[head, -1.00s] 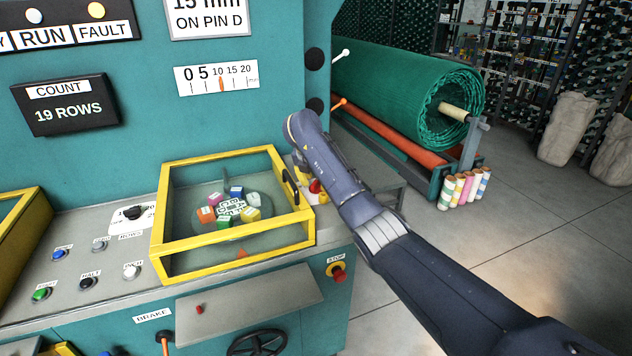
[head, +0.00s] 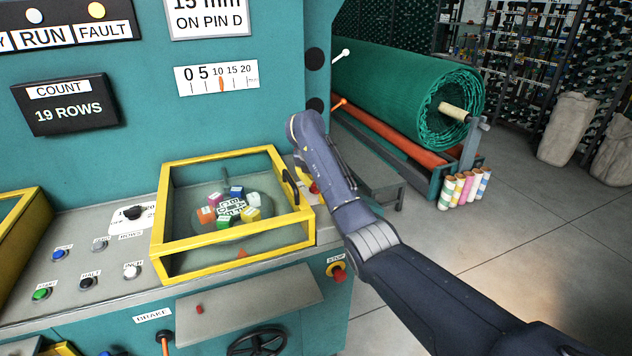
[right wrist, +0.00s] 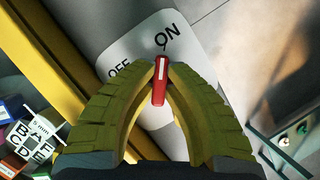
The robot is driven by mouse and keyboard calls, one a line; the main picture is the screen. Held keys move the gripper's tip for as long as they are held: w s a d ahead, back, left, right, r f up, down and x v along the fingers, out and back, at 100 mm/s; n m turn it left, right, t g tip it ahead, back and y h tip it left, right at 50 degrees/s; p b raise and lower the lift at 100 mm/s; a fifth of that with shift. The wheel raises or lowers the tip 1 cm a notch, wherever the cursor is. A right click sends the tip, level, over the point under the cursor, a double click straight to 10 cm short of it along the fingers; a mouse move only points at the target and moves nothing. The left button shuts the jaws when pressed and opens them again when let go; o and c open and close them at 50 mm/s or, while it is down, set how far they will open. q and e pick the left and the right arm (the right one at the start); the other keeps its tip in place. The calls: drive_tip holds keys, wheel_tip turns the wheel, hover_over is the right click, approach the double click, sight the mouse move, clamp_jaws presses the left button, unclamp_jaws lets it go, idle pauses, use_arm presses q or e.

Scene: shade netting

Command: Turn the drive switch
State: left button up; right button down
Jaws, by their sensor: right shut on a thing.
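The drive switch is a red lever (right wrist: 160,82) on a white plate (right wrist: 190,62) marked OFF and ON, seen in the right wrist view. The lever's upper end, with a pale mark, points up towards the word ON. OFF lies to the left of it. My right gripper (right wrist: 161,76) has its yellow fingers closed on the lever from both sides. In the head view my right arm's wrist covers most of the switch, at the right end of the console beside the yellow-framed box. My left gripper is not in view.
The yellow-framed clear box (head: 232,255) with coloured cubes stands close to the left of my right gripper. A red stop button (head: 338,272) sits on the console's front below. A green netting roll (head: 400,95) lies behind, and the floor at right is clear.

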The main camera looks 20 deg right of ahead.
drive_tip(key=n, duration=0.2)
drive_tip(key=n+y, duration=0.1)
drive_tip(key=n, duration=0.1)
drive_tip(key=shift+t+y, duration=0.3)
drive_tip(key=n+y, duration=0.1)
drive_tip(key=n, duration=0.3)
drive_tip(key=shift+n+y, duration=0.4)
drive_tip(key=n+y, duration=0.1)
drive_tip(key=n, duration=0.2)
drive_tip(key=shift+n+g+y, duration=0.35)
drive_tip(key=shift+n+y, duration=0.05)
drive_tip(key=shift+n, duration=0.8)
drive_tip(key=shift+n+g+y, duration=0.35)
drive_tip(key=shift+n+y, duration=0.05)
drive_tip(key=shift+n, duration=0.8)
drive_tip(key=c, duration=1.4)
unclamp_jaws()
